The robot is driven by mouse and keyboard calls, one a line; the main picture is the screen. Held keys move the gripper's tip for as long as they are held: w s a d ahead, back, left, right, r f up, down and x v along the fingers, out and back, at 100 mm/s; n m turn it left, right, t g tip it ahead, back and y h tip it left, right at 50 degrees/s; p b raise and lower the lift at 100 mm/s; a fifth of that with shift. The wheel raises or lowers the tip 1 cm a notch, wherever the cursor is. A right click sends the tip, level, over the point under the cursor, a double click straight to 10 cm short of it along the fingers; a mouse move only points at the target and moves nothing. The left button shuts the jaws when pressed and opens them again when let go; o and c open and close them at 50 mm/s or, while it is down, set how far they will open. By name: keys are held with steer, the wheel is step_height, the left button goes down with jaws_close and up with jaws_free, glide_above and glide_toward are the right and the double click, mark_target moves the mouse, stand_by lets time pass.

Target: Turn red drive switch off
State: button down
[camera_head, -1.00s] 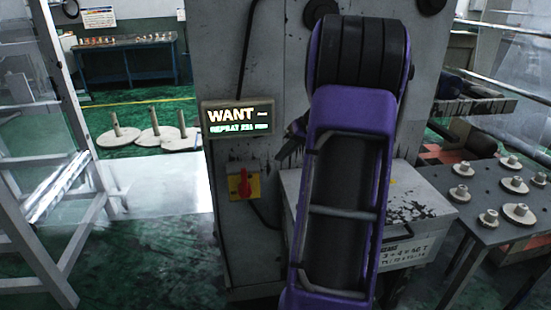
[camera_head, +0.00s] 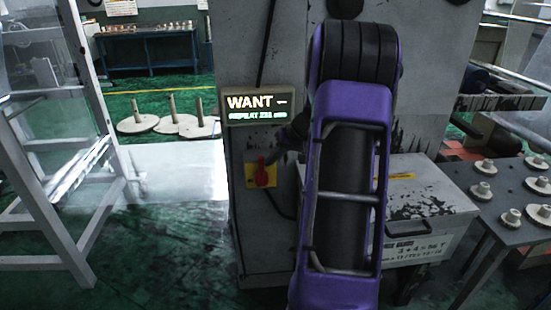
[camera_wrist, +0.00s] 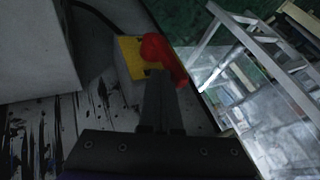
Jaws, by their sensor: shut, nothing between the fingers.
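The red drive switch (camera_head: 263,174) is a red rotary handle on a yellow plate (camera_head: 251,181), on the front of the grey machine cabinet below the lit display. Its handle looks roughly upright in the head view. In the wrist view the red handle (camera_wrist: 164,56) and yellow plate (camera_wrist: 129,57) are just beyond my fingertips. My gripper (camera_wrist: 161,78) is shut and empty, its fingertips right at the handle and overlapping its lower part in view. I cannot tell whether they touch it. In the head view my purple arm hides part of the cabinet beside the switch.
The lit display (camera_head: 259,107) reads WANT and sits above the switch. A grey box (camera_head: 430,215) stands out from the cabinet on the right. A metal frame (camera_head: 35,190) stands at the left. A table (camera_head: 500,215) with several pale reels is at the right.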

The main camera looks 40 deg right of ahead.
steer(key=shift+a+r, duration=0.1)
steer(key=shift+w+a+h+p, duration=0.15)
steer(key=shift+h+p, duration=0.15)
